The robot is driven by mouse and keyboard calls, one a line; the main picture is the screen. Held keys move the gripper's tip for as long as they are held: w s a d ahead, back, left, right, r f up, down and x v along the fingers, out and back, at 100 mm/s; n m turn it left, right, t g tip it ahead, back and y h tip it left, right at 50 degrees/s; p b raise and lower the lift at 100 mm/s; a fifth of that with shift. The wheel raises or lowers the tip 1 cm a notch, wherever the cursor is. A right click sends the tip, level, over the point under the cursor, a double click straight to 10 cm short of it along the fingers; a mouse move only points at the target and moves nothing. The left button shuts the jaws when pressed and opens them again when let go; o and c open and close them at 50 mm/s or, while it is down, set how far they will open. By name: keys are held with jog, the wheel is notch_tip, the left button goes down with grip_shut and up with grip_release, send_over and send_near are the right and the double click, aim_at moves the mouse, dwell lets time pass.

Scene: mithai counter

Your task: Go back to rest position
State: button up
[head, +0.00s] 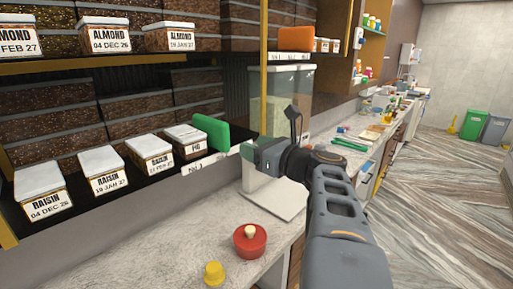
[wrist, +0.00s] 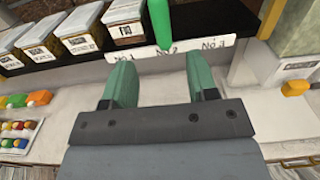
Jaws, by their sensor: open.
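My grey arm reaches from the lower right of the head view toward the shelf. My gripper (wrist: 162,75) shows in the wrist view with its two green fingers apart and nothing between them. In the head view my gripper's end (head: 257,157) is by the shelf's front edge, above the counter, and its fingers are hard to make out. A green block (head: 212,133) stands at the right end of the row of jars on the lower shelf. It also shows beyond the fingers in the wrist view (wrist: 160,22), apart from them.
White-lidded jars, some labelled raisin (head: 149,157), line the lower shelf (head: 95,210). Almond jars (head: 104,35) stand above. A red pot (head: 250,241) and a yellow piece (head: 214,273) are on the counter (head: 175,255). Clear bins (head: 289,92) stand behind my arm. The floor (head: 440,200) at right is clear.

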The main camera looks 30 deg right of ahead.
dwell(0.3)
jog(key=s+a+f+n+g+h, duration=0.1)
jog(key=s+a+f+n+g, duration=0.1)
jog(key=f+n+g, duration=0.35)
jog(key=s+a+f+n+g, duration=0.2)
jog(key=f+n, duration=0.6)
jog(key=n, duration=0.1)
jog(key=s+a+f+n+g+h, duration=0.1)
jog(key=s+a+f+n+g, duration=0.2)
jog(key=f+n, duration=0.45)
jog(key=s+a+f+n+g+h, duration=0.2)
jog(key=a+n, duration=0.5)
jog(key=n, duration=0.4)
notch_tip(320, 180, down, 2)
jog(key=shift+s+a+n+g, duration=0.25)
jog(key=shift+a+n+g, duration=0.1)
jog(key=shift+g, duration=0.2)
